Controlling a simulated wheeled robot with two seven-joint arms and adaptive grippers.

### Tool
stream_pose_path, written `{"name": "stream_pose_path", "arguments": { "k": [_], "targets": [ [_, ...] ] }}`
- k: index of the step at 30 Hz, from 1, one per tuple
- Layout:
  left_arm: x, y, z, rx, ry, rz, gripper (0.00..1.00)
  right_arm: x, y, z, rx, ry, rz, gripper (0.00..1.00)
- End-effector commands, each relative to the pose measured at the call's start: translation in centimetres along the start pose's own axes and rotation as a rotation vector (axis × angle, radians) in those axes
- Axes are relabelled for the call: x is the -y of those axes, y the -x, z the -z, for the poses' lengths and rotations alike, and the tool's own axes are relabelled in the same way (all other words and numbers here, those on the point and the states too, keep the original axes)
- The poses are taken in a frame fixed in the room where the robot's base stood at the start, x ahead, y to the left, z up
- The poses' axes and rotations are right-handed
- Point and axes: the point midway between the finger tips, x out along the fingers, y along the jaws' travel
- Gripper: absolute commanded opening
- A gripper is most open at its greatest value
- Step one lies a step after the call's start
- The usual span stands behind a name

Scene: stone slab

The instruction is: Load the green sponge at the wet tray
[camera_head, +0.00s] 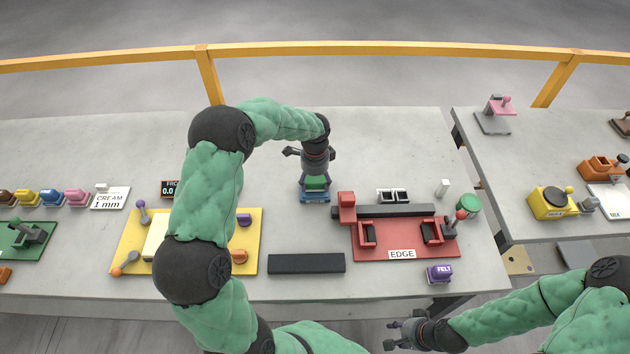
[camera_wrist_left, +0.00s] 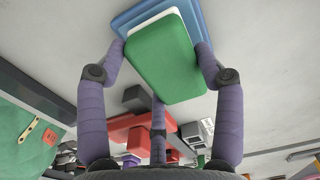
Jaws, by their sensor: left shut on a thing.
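My left gripper (camera_head: 315,174) points down over the blue tray (camera_head: 315,200) near the middle of the slab. It is shut on the green sponge (camera_head: 317,183), whose edge shows under the fingers. In the left wrist view the green sponge (camera_wrist_left: 162,62) sits between the purple fingers, with a white layer and the blue tray (camera_wrist_left: 193,20) behind it. Whether the sponge touches the tray I cannot tell. My right gripper (camera_head: 391,335) is low at the front, off the slab, empty with its fingers apart.
A red EDGE fixture (camera_head: 402,244) stands right of the tray, with a dark bar (camera_head: 306,263) in front. A yellow board (camera_head: 190,268) lies left, partly behind my left arm. A green round container (camera_head: 468,205) stands at the right edge. The slab behind the tray is clear.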

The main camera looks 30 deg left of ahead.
Motion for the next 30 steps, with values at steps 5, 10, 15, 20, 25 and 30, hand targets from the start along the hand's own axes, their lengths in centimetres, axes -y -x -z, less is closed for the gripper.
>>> {"name": "stream_pose_path", "arguments": {
  "k": [5, 10, 15, 20, 25, 30],
  "targets": [
    [-0.01, 0.0, 0.0, 0.0, 0.0, 0.0, 0.42, 0.0, 0.0, 0.0, 0.0, 0.0, 0.0, 0.4],
    [-0.01, -0.07, 0.0, 0.0, 0.0, 0.0, 0.42, -0.02, -0.04, 0.0, 0.0, 0.0, 0.0, 0.4],
    [-0.01, -0.25, 0.0, 0.0, 0.0, 0.0, 0.42, -0.05, -0.14, 0.01, 0.0, 0.0, 0.0, 0.4],
    [-0.01, -0.42, -0.01, 0.0, 0.0, 0.0, 0.42, -0.08, -0.23, 0.01, 0.0, 0.0, 0.0, 0.4],
    [-0.01, -0.59, -0.01, 0.0, 0.0, 0.0, 0.42, -0.11, -0.32, 0.0, 0.0, 0.0, 0.0, 0.4],
    [-0.01, -0.77, -0.01, 0.0, 0.0, 0.0, 0.42, -0.15, -0.41, 0.01, 0.0, 0.0, 0.0, 0.4]
  ]
}}
